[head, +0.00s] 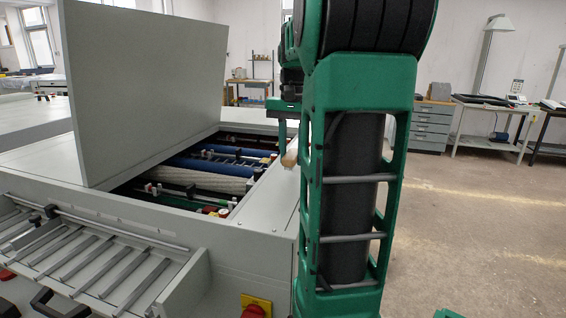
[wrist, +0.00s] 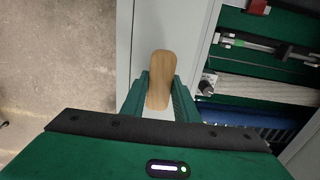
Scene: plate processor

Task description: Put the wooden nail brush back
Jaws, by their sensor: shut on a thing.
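The wooden nail brush (wrist: 161,75) is a light-brown rounded block in the wrist view. My gripper (wrist: 161,92) is shut on it, with one green finger on each side. The brush is over the pale grey top edge of the plate processor, beside its open bay; I cannot tell whether it touches the surface. In the head view my green arm hides most of the gripper, and a small pale wooden end (head: 290,158) shows just left of the arm. The plate processor (head: 255,215) stands with its grey lid (head: 145,90) raised.
The open bay holds a white roller (head: 200,180), blue rollers (head: 215,165) and dark bars. A slatted feed tray (head: 90,260) and a red switch on yellow (head: 255,305) are at the front. Open floor (head: 480,220) lies to the right, with workbenches farther back.

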